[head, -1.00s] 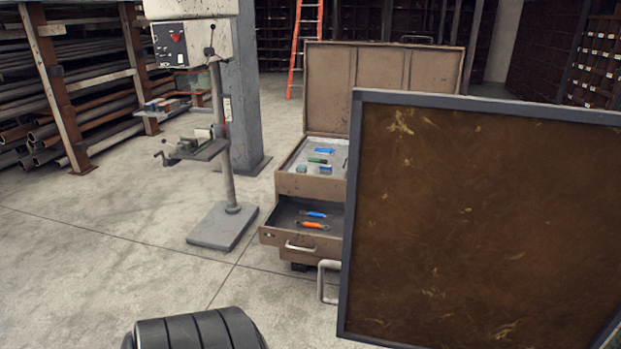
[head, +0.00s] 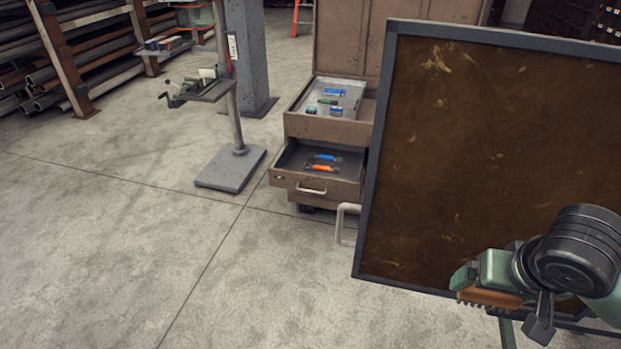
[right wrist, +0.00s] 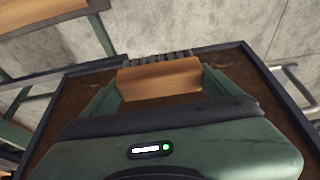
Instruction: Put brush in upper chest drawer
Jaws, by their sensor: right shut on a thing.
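My right gripper (head: 484,284) is at the lower right of the head view, in front of a large brown panel. It is shut on a brush (head: 490,299) with a wooden body. In the right wrist view the brush (right wrist: 160,80) sits between the two green fingers, dark bristles at its far edge. The brown chest (head: 322,127) stands beyond, left of the panel, with its lid up. Its upper compartment holds small blue and green things. Its lower drawer (head: 310,187) is pulled out and holds a blue and an orange tool. My left gripper is out of view.
The dark-framed panel (head: 480,160) hides the chest's right side. A drill press stand (head: 232,168) is left of the chest, beside a grey column (head: 247,60). Pipe racks (head: 60,50) line the far left. The floor in front of the chest is clear.

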